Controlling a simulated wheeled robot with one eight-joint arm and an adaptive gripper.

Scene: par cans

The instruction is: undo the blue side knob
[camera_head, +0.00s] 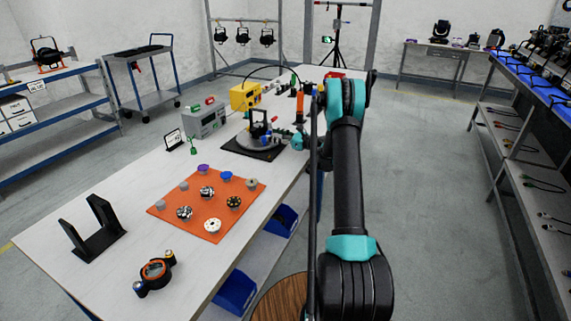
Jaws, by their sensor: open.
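A small dark lamp fixture (258,131) stands upright on a grey round base on a black square mat (234,146) on the long white worktable. I cannot make out a blue side knob on it at this size. My gripper (283,134) is at the right side of the fixture, at its height. It is open, but its fingertips are small, and I cannot tell whether they touch the fixture or surround a knob. A blue knob-like disc (226,175) lies on the orange mat (172,205), apart from my gripper.
Several other round parts lie on the orange mat. A grey box device (204,120) and a yellow box (245,97) stand behind. A black cradle (94,230) and a ring-shaped part (154,274) are nearer. Blue bins (236,291) hang under the table's right edge.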

